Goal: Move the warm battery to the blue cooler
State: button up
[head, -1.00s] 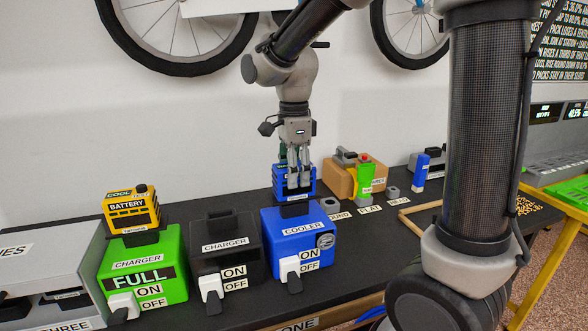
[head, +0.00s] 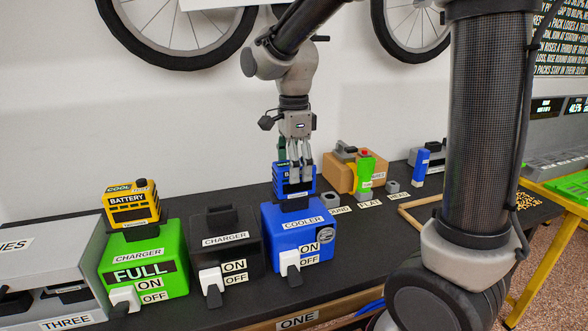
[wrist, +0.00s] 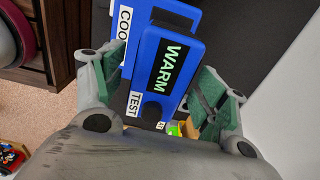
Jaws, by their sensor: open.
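The blue battery (head: 281,184) sits upright on top of the blue cooler (head: 285,240). In the wrist view the blue battery (wrist: 148,75) shows a lit "WARM" panel and a "TEST" label, and lies between my spread fingers. My gripper (head: 301,176) is open just above and around the battery's top, with visible gaps beside it in the wrist view. The cooler has a white switch lever (head: 289,262) beside its ON and OFF labels.
A yellow battery (head: 131,208) stands on the green charger (head: 160,262), whose display reads "FULL". The black charger (head: 224,255) between it and the cooler is empty.

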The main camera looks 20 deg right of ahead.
notch_tip(320, 180, up, 11)
dwell(0.3)
dwell(0.6)
jog(key=f+n, duration=0.1)
jog(key=n, duration=0.4)
jog(key=f+n, duration=0.1)
jog(key=n, duration=0.2)
jog(key=shift+s+d+f+n, duration=0.15)
jog(key=shift+s+f+n, duration=0.15)
jog(key=s+d+f+n+t, duration=0.1)
jog(key=s+d+n+t, duration=0.1)
jog(key=s+d+n, duration=0.2)
jog(key=s+d+f+n+t, duration=0.1)
jog(key=s+d+n, duration=0.4)
jog(key=s+d, duration=0.5)
jog(key=s+t, duration=0.1)
jog(key=s, duration=0.3)
jog(key=shift+s+d+f, duration=0.2)
jog(key=shift+d+f, duration=0.1)
jog(key=shift+f, duration=0.05)
